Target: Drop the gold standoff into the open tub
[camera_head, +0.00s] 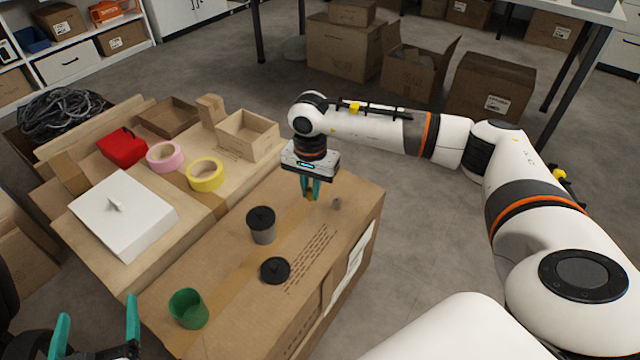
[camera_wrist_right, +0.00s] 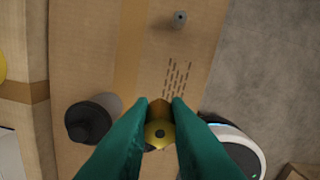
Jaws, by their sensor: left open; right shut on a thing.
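The gold standoff (camera_wrist_right: 160,134) is held between the teal fingertips of my right gripper (camera_wrist_right: 158,108). In the head view my right gripper (camera_head: 310,194) points down over the near carton, right of the grey tub. The open green tub (camera_head: 188,308) stands upright at the carton's front left; its inside floor is hidden. A grey tub (camera_head: 262,229) with a black lid on stands mid-carton, and also shows in the wrist view (camera_wrist_right: 110,104). My left gripper (camera_head: 97,332) is open and empty at the lower left, left of the green tub.
A small grey part (camera_head: 336,203) stands near the carton's right edge.

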